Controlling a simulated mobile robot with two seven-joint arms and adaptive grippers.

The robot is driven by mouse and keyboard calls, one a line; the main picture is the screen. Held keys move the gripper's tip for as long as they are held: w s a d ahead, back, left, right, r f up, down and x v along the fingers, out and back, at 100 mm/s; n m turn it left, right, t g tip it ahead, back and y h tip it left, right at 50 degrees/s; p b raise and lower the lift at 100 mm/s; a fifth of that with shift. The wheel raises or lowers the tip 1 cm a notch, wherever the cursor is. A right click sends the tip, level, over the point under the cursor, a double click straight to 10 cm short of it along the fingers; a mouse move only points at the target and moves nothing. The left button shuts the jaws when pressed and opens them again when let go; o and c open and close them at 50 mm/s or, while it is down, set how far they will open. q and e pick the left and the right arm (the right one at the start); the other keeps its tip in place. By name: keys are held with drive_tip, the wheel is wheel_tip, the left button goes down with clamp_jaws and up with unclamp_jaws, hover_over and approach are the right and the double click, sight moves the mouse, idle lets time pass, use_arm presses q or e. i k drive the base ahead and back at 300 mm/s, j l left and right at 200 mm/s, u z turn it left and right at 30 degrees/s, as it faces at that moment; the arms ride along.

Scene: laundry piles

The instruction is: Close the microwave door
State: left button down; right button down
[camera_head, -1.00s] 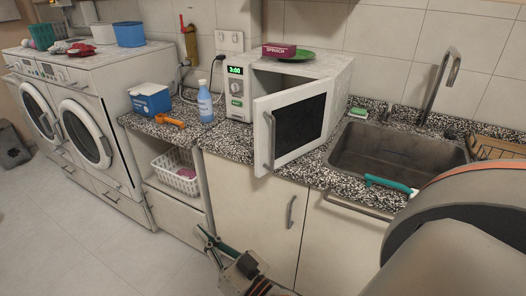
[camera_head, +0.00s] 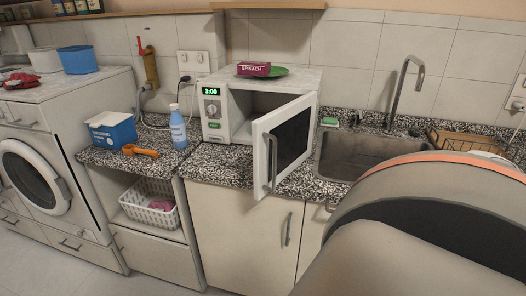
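The white microwave (camera_head: 213,131) stands on the speckled counter in the head view, with a green 3:00 display on its left front. Its door (camera_head: 262,165) is open and swung out toward me, hinged on the right side. The door has a grey vertical handle (camera_head: 271,163) and a dark window (camera_head: 292,140). Part of the dark inside shows to the left of the door. Neither of my grippers is in view. Part of my own arm fills the lower right.
The sink (camera_head: 345,165) is to the right.

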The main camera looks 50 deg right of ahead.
sight(282, 137)
drive_tip(key=i+j+z, duration=0.15)
drive_tip(key=z, duration=0.35)
drive_tip(key=i+j+z, duration=0.15)
drive_tip(key=j+z, duration=0.15)
drive_tip(key=z, duration=0.15)
